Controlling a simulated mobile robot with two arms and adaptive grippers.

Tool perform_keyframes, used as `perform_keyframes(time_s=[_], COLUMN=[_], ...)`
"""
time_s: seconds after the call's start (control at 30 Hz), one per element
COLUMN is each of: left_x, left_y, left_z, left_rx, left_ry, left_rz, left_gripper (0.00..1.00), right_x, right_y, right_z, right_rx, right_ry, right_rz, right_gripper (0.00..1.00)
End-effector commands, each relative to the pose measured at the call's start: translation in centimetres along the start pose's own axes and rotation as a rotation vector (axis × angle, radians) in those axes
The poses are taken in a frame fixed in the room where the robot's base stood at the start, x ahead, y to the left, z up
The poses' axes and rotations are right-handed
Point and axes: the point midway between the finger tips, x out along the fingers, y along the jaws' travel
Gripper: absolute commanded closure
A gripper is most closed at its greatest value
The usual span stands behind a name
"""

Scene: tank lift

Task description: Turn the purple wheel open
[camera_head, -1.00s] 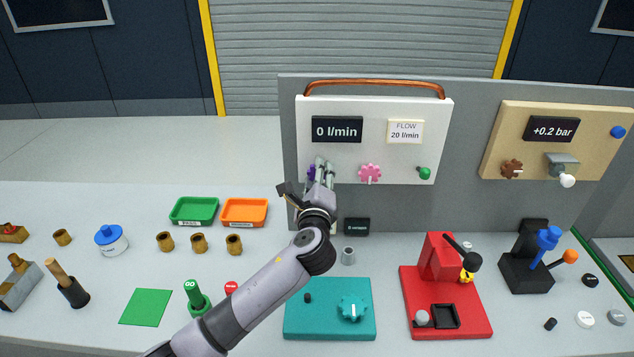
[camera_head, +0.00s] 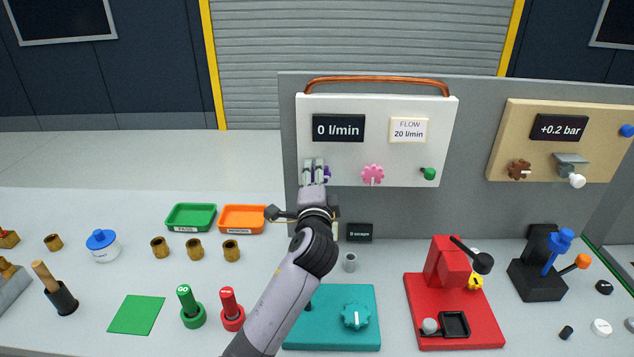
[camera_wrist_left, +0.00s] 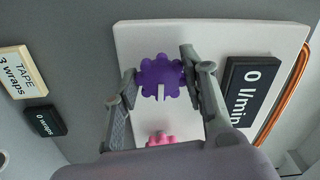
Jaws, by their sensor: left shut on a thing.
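The purple wheel (camera_head: 327,174) is on the lower left of the white panel (camera_head: 400,170), mostly hidden behind my left gripper (camera_head: 314,166) in the head view. In the left wrist view the purple wheel (camera_wrist_left: 158,88) is a lobed knob with a white mark. The fingers of my left gripper (camera_wrist_left: 157,66) stand on either side of it, shut on it. The display (camera_head: 339,128) on the panel reads 0 l/min, and the label (camera_head: 408,130) reads FLOW 20 l/min. My right gripper is not in view.
A pink wheel (camera_head: 372,174) and a green knob (camera_head: 429,174) are on the same panel, to the right. A copper pipe (camera_head: 378,79) runs over its top. Below are a teal block (camera_head: 342,338), green and orange trays, and GO and STOP posts.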

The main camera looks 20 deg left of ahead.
Motion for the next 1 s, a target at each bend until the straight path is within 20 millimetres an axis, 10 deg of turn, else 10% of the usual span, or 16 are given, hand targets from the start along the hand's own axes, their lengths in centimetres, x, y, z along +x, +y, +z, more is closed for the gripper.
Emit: perform_keyframes(time_s=[0.7, 0.73, 1.0], left_x=[-0.01, -0.01, -0.01], left_y=[0.17, 0.17, 0.11], left_z=[0.05, 0.05, 0.02], left_rx=[-0.071, -0.071, -0.069], left_ry=[-0.002, -0.002, -0.001], left_rz=[0.003, 0.003, 0.002], left_gripper=[0.88, 0.58, 0.40], right_x=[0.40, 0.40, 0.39], right_y=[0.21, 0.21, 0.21], right_z=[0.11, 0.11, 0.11], right_rx=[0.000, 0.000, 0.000], right_ry=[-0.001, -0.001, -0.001], right_rz=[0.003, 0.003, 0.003], right_gripper=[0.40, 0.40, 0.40])
